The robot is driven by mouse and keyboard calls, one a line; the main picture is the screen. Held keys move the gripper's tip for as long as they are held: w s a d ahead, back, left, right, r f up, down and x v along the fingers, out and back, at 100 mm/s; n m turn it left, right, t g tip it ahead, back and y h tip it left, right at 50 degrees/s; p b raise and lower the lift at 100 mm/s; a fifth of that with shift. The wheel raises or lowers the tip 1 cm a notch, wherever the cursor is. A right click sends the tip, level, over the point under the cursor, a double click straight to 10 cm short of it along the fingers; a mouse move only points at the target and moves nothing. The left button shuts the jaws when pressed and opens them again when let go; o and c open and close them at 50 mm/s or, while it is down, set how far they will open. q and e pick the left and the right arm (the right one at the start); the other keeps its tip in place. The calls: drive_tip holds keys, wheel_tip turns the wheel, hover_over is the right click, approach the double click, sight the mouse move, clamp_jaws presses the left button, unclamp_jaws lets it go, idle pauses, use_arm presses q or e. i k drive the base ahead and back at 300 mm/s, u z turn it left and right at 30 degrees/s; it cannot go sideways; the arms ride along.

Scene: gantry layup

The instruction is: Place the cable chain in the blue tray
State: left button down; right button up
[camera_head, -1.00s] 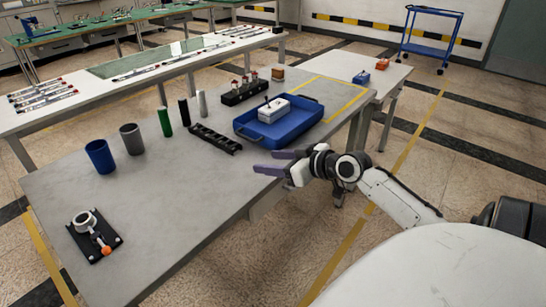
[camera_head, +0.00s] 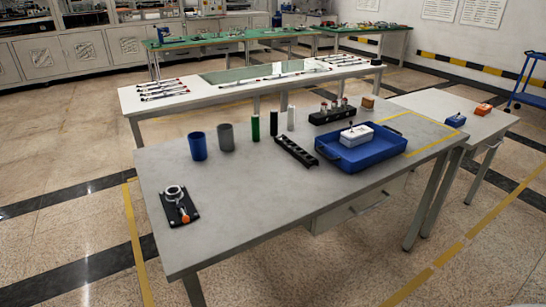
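The cable chain (camera_head: 296,151) is a black, ladder-like strip lying flat on the grey table, just left of the blue tray. The blue tray (camera_head: 336,159) sits at the right part of the table and holds a white box-like object (camera_head: 356,135) with a dark knob on top. The chain and the tray are apart, with a narrow gap between them. Neither of my grippers shows in this view.
The grey table (camera_head: 262,195) has a blue cup (camera_head: 198,146), a grey cup (camera_head: 226,137) and several upright cylinders along its back. A black plate with a ring fixture (camera_head: 178,204) lies at front left. A black block with pegs (camera_head: 332,115) stands behind the tray. The table's front middle is clear.

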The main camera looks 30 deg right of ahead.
sight(361, 145)
drive_tip(key=u, duration=2.6)
drive_tip(key=k, duration=2.25)
drive_tip(key=z, duration=2.1)
